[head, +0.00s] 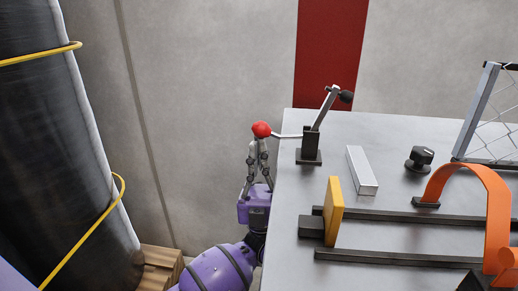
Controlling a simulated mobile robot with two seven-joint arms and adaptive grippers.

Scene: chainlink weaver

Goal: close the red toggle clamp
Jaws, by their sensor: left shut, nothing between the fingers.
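The toggle clamp has a black base (308,157) near the left edge of the grey table. Its metal arm (328,105) is raised and tilted up to the right, with a black tip (346,96) clear of the table. Its handle rod (288,136) reaches left past the table edge and ends in a red ball knob (261,129). My left gripper (258,145) points up from below, just off the table's left edge. It is shut and empty, its fingertips right at the underside of the knob; whether they touch it I cannot tell. My right gripper is not in view.
A silver bar (362,171) lies right of the clamp, with a black knob (419,158) beyond. A yellow plate (334,212) stands by dark rails (400,216). An orange arch (497,205) and mesh frame (476,110) stand at right. A dark wrapped roll (75,150) stands far left.

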